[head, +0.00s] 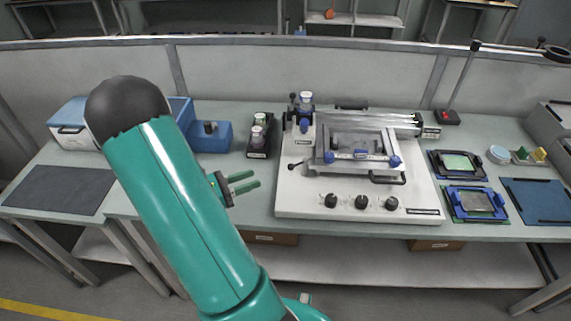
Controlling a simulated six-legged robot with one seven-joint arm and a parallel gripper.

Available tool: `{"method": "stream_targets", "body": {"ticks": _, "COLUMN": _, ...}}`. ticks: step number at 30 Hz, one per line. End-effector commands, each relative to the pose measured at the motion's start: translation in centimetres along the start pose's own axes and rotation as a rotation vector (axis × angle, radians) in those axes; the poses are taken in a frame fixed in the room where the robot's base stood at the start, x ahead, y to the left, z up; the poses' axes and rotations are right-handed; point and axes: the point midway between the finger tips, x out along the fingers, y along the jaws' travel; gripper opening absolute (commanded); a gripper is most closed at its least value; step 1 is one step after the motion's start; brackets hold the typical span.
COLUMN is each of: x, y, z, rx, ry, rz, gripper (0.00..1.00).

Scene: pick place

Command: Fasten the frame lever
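A white machine (285,205) stands on the bench, right of the picture's middle. It carries a grey metal frame (322,146) with two blue knobs along its front edge. A small lever with a black knob (292,166) sticks out at the frame's left side; I cannot tell whether it is the frame lever or whether it is fastened. A black bar handle (388,179) is at the frame's front right. My gripper (255,179) has two green fingers, parted and empty, pointing right toward the machine. It appears left of the machine and apart from it.
Left of the machine are a black holder (259,154) with small jars and blue bins (212,143). Right of it lie two dark fixtures (478,203) and a blue mat (540,195). A dark mat (60,190) covers the left bench. Three black knobs line the machine's front.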

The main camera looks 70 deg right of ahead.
Motion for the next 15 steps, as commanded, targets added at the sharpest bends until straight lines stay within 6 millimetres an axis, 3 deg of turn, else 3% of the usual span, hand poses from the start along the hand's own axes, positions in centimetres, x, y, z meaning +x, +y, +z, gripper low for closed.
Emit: {"method": "stream_targets", "body": {"ticks": 15, "x": 9.8, "y": -0.1, "z": -0.1, "rx": 0.001, "ry": 0.004, "rz": -0.008, "gripper": 0.39}}
